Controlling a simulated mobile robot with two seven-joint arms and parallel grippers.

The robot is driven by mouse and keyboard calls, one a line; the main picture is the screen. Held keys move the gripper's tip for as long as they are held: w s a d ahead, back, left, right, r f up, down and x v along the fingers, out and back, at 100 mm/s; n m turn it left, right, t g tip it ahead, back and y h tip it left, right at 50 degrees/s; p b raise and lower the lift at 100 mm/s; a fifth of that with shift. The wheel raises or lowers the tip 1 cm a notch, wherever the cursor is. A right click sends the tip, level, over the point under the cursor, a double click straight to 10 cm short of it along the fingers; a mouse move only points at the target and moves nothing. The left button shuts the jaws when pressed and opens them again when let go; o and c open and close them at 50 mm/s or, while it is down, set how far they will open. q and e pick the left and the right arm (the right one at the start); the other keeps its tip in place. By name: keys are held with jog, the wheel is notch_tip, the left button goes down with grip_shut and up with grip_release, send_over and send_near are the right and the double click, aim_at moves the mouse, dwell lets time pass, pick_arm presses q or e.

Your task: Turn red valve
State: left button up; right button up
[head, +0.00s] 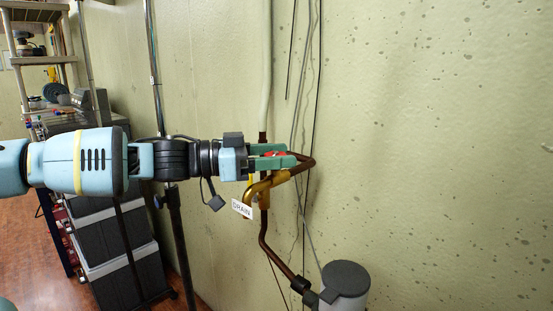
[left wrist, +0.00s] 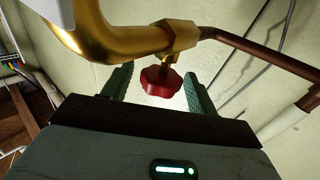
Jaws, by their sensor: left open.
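The red valve (left wrist: 160,81) is a small lobed knob under a brass fitting (left wrist: 130,42) in the left wrist view. In the head view a bit of the red valve (head: 272,154) shows between the green fingers. My left gripper (head: 278,156) is open at the pipe by the wall. In the left wrist view its two green fingers (left wrist: 158,88) stand on either side of the knob, with gaps visible between knob and fingers. The brass pipe (head: 262,188) runs just below the fingers in the head view. My right gripper is not in view.
A white DRAIN tag (head: 242,209) hangs by the brass pipe. Copper pipe (head: 271,245) leads down to a grey-capped cylinder (head: 345,280). Thin cables run down the wall. Dark storage bins (head: 118,250) and a shelf (head: 40,60) stand at left. The wall at right is bare.

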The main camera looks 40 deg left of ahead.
pick_arm(q)
jog(key=c, duration=1)
jog(key=shift+f+n+t+y+b, duration=0.15)
jog(key=shift+n+t+y+b, duration=0.55)
jog(key=shift+n+y+b, duration=0.3)
jog(key=n+t+y+b, duration=0.1)
jog(key=y+b, duration=0.1)
jog(key=b, duration=0.2)
jog(key=shift+f, duration=0.1)
jog(key=shift+n+t+y+b, duration=0.45)
jog(key=shift+y+b, duration=0.25)
jog(key=shift+b, duration=0.4)
jog(key=shift+n+y+b, duration=0.25)
jog(key=shift+y+b, duration=0.15)
jog(key=shift+b, duration=0.2)
jog(key=shift+r, duration=0.2)
